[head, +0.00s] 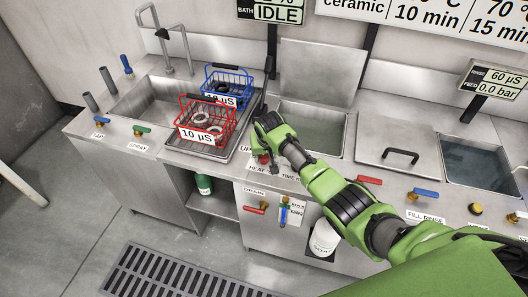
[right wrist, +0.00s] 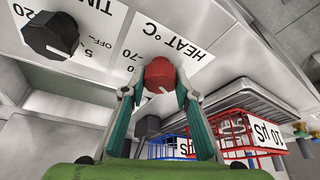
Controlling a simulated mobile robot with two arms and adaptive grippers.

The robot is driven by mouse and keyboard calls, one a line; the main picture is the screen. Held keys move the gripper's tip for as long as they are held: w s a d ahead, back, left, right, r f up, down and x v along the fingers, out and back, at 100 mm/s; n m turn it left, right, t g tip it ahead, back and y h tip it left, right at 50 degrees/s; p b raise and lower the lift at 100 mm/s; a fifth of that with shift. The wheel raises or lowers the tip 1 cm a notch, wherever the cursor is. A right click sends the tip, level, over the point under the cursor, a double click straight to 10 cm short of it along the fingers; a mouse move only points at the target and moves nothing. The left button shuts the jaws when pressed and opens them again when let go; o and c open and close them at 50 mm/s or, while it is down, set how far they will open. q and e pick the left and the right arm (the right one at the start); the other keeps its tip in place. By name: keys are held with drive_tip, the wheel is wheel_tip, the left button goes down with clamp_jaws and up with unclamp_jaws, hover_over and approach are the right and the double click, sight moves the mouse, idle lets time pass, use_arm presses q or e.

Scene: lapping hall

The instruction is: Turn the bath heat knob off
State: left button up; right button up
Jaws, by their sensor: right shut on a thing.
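The bath heat knob (right wrist: 158,73) is red with a white pointer line, and sits on the front panel under a "HEAT °C" label (right wrist: 165,43) in the right wrist view. My right gripper (right wrist: 160,92) has one finger on each side of it and is shut on it. I cannot tell exactly which mark the pointer faces. In the head view the red knob (head: 264,158) shows small beside the end of my right gripper (head: 268,164), which partly covers that panel. My left gripper is not in view.
A black timer knob (right wrist: 50,36) is beside the heat knob. A red basket (head: 207,118) and a blue basket (head: 228,80) stand on a tray left of my right arm. An open bath (head: 310,128) lies behind the arm. A red drain handle (head: 255,209) is below.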

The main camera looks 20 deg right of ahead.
drive_tip(key=shift+n+y, duration=0.3)
drive_tip(key=shift+n, duration=0.5)
drive_tip(key=shift+n+y+p, duration=0.35)
drive_tip(key=shift+n+y, duration=0.05)
drive_tip(key=shift+n, duration=0.7)
drive_tip(key=o, duration=1.1)
drive_tip(key=v, duration=1.2)
drive_tip(key=shift+w, duration=0.1)
